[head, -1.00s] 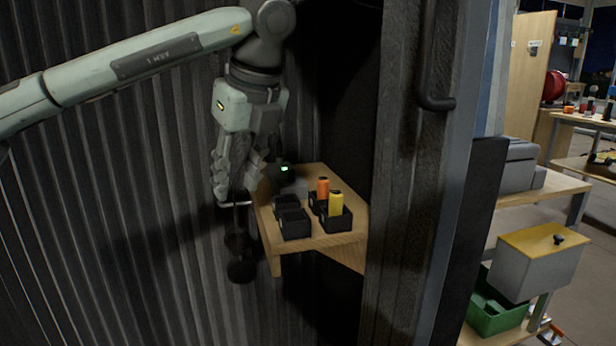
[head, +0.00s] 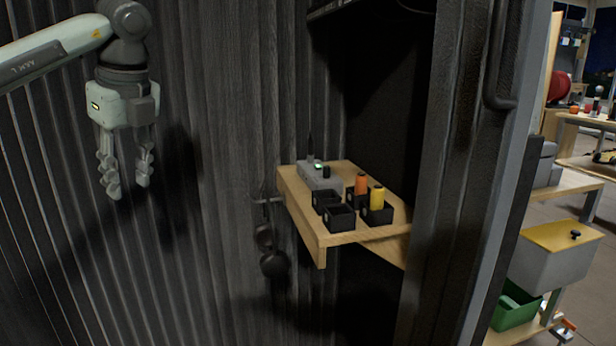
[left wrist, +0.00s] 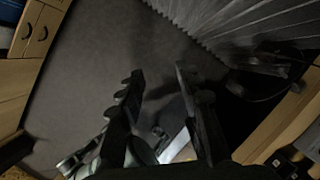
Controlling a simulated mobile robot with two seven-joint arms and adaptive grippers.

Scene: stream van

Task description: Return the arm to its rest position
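My left gripper (head: 125,194) hangs fingers down in front of the dark corrugated wall, at the upper left of the head view. Its two fingers are spread apart with nothing between them. In the left wrist view the same gripper (left wrist: 155,75) shows its dark fingers apart over a grey floor (left wrist: 95,60). The gripper is well clear to the left of the wooden shelf. My right gripper does not show in either view.
The wooden shelf (head: 309,222) holds a grey device (head: 318,178), several small black bins, an orange cylinder (head: 362,184) and a yellow one (head: 377,197). A dark headset (head: 273,262) hangs below its left edge. A yellow-lidded grey box (head: 553,262) stands at right.

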